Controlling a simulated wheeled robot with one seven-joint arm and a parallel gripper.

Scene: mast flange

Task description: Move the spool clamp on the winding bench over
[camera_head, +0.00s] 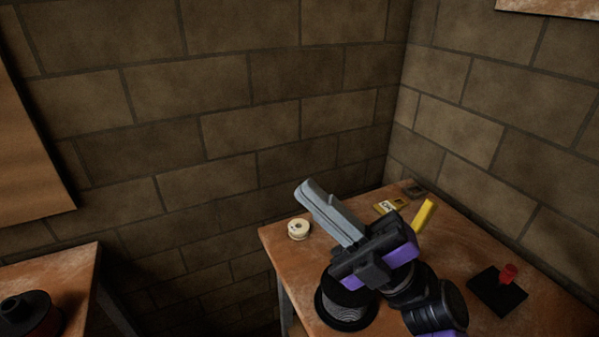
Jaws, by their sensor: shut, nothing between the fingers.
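My gripper (309,190) is shut and empty, its long grey fingers pointing up and left above the wooden bench (280,238) on the right. A black spool wound with grey wire (350,314) stands on this bench beneath my gripper, partly hidden by it. A yellow upright piece (425,213), perhaps a lever of the spool clamp, shows just behind my wrist; its base is hidden. A small red piece (508,273) sits on a black square plate (491,295) at the right. I cannot tell for certain which thing is the spool clamp.
A small cream spool (298,229) lies near the bench's left corner. A yellow labelled block (388,206) and a small dark item (414,189) lie towards the back corner. Block walls close in behind. A second bench (70,268) at left bears a black and red spool (30,316).

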